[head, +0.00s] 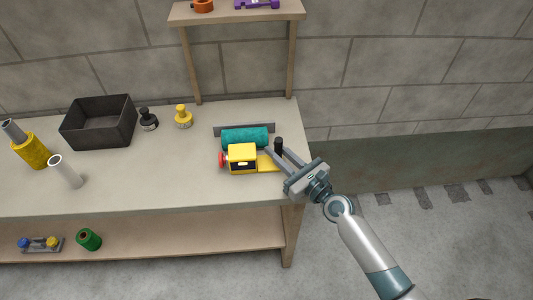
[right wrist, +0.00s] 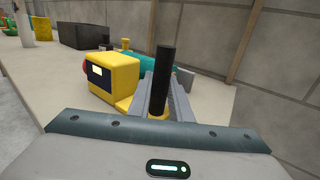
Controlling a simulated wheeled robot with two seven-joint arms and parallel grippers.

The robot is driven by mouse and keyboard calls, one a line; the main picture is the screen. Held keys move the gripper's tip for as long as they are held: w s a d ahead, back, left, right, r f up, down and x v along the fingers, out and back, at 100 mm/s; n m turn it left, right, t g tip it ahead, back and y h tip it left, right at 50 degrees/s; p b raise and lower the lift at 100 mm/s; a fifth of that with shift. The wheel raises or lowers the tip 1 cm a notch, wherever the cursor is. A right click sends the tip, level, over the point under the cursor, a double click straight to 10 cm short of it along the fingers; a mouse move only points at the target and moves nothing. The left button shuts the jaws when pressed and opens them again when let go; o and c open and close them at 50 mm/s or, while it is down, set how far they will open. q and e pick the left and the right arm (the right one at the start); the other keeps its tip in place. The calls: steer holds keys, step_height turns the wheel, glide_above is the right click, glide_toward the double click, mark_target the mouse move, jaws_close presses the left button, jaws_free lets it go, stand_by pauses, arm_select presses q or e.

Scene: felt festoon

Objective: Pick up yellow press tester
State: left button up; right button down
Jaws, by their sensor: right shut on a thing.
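The yellow press tester (head: 242,158) lies on the right part of the workbench. It has a yellow box body with a dark display, a red knob on its left side and a flat yellow part on its right. A black upright handle (head: 278,145) stands at its right end. My right gripper (head: 277,155) is shut on the black handle, one finger on each side. In the right wrist view the handle (right wrist: 162,78) stands up between the fingers, with the yellow body (right wrist: 112,77) to the left. My left gripper is out of view.
A teal roller (head: 245,137) in a grey holder lies close behind the tester. A yellow knobbed piece (head: 183,117), a black one (head: 147,118) and a dark bin (head: 97,102) stand further left. A shelf post (head: 292,60) rises behind. The bench front before the tester is clear.

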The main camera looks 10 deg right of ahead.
mark_target(280, 143)
steer(key=shift+r+p, duration=0.3)
steer(key=shift+r, duration=0.35)
steer(key=r, duration=0.1)
steer(key=r+p, duration=0.1)
steer(key=r, duration=0.1)
steer(key=shift+s+d+r, duration=0.1)
steer(key=shift+s+d, duration=0.1)
steer(key=shift+d, duration=0.05)
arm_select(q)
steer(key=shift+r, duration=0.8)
arm_select(e)
steer(key=s+d+r, duration=0.6)
steer(key=s+d, duration=0.1)
steer(key=d, duration=0.1)
steer(key=shift+d+r, duration=0.25)
steer(key=w+a+f+b, duration=0.1)
steer(key=w+a+f, duration=0.1)
steer(key=a+f, duration=0.1)
steer(key=w+a+f+b, duration=0.2)
steer(key=w+a+f, duration=0.1)
steer(key=f, duration=0.1)
steer(key=w+a+f+b, duration=0.1)
steer(key=w+a+f, duration=0.1)
steer(key=a+f, duration=0.1)
steer(key=shift+w+f, duration=0.25)
steer(key=shift+f, duration=0.3)
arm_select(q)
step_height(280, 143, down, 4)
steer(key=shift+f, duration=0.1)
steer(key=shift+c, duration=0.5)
